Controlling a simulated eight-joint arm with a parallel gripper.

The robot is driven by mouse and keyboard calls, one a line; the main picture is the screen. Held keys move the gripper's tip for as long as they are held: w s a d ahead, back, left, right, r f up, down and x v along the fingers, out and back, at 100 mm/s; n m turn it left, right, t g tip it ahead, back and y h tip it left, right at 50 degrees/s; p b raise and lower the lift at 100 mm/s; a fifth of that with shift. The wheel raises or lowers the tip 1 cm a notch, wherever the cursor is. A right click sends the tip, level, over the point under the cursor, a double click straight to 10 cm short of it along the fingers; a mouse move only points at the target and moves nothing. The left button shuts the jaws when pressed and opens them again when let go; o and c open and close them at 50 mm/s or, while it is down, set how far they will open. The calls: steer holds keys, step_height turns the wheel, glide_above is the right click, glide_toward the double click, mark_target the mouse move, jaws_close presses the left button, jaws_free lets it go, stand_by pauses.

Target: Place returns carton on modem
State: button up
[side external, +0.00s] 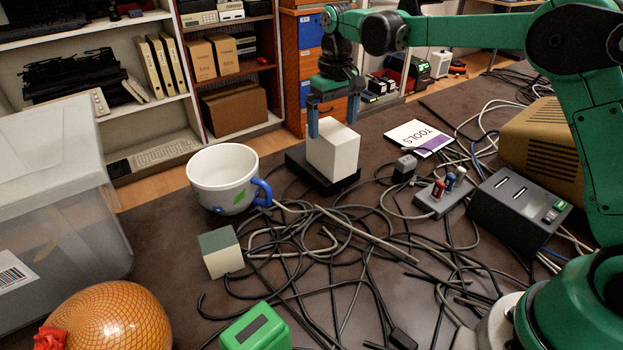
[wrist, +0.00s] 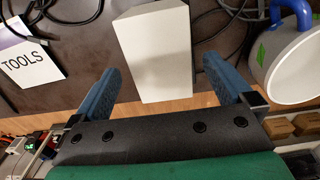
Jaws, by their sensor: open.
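The returns carton, a plain white box (side external: 335,155), stands upright on the modem, a flat black slab (side external: 300,165), in the side external view. My gripper (side external: 333,125) is open, pointing down at the carton's upper end, with one blue finger to each side. In the wrist view the carton (wrist: 155,50) shows between the two spread fingers of my gripper (wrist: 160,72), with a gap visible on both sides. The modem cannot be made out clearly in the wrist view.
A white mug (side external: 215,180) with a blue handle stands left of the modem. Tangled cables (side external: 340,240) cover the table in front. A TOOLS booklet (side external: 418,137), a power strip (side external: 440,197) and a dark box (side external: 517,207) lie to the right. A translucent bin (side external: 60,220) stands at left.

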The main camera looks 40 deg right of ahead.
step_height(320, 180, up, 7)
steer(key=shift+r, duration=0.1)
steer(key=s+r+t, duration=0.2)
steer(key=s+t, duration=0.2)
steer(key=s, duration=0.5)
steer(key=s+a+f+t, duration=0.1)
steer(key=s+f+t, duration=0.2)
steer(key=s+f, duration=0.3)
steer(key=shift+s+f, duration=0.4)
steer(key=shift+s, duration=0.75)
